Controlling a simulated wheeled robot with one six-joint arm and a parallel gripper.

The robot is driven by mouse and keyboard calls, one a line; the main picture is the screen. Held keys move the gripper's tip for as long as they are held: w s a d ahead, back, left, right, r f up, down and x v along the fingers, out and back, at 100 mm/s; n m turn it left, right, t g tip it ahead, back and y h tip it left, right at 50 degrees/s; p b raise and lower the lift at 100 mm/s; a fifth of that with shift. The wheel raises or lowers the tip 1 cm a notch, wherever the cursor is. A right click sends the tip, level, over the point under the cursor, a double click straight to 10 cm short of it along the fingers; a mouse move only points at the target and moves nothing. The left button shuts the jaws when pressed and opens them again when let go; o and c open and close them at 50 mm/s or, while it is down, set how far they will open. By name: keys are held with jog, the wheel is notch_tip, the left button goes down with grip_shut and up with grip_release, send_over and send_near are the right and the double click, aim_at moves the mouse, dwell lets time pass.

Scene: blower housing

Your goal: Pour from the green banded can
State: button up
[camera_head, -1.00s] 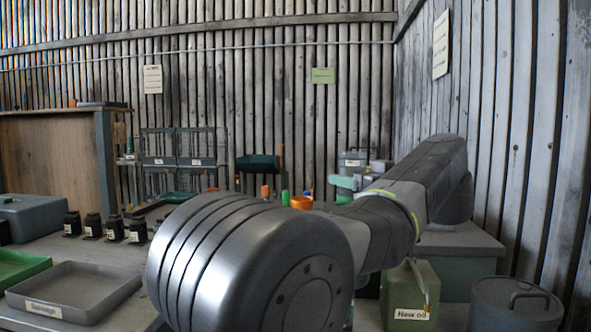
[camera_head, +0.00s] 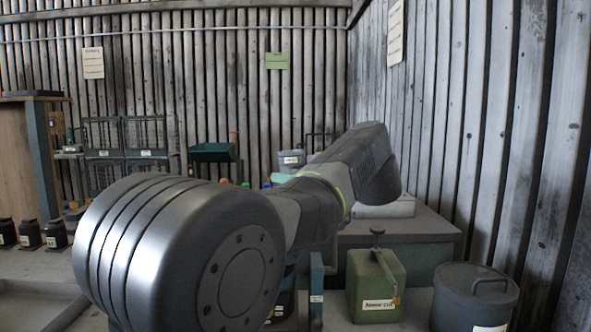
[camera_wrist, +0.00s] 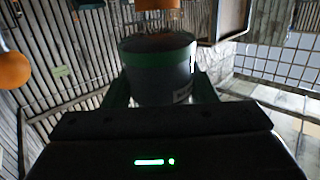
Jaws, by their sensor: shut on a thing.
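The green banded can (camera_wrist: 158,75) is grey with a green band near its top and a pale label on its right side. In the wrist view it sits between the two fingers of my gripper (camera_wrist: 162,90), which is shut on it. Its bottom is hidden by the gripper body, and its contents cannot be seen. In the head view my gripper and this can are hidden behind my arm.
In the wrist view orange things show at the left (camera_wrist: 12,70) and the top edge (camera_wrist: 157,4). In the head view a square green oil can (camera_head: 375,285) and a lidded grey drum (camera_head: 472,300) stand right of my arm. Small dark jars (camera_head: 30,235) stand left.

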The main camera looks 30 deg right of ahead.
jog(key=w+f+g+p, duration=0.1)
jog(key=p, duration=0.1)
jog(key=w+a+f+g+p, duration=0.1)
jog(key=w+p, duration=0.1)
jog(key=shift+w+f+h, duration=0.1)
jog(key=shift+f+h, duration=0.2)
jog(key=shift+h, duration=0.1)
dwell(0.5)
dwell(0.5)
jog(key=shift+f+g+p, duration=0.45)
jog(key=shift+g+p, duration=0.2)
jog(key=shift+g, duration=0.05)
jog(key=shift+g+p, duration=0.3)
jog(key=shift+p, duration=0.25)
jog(key=shift+f, duration=0.2)
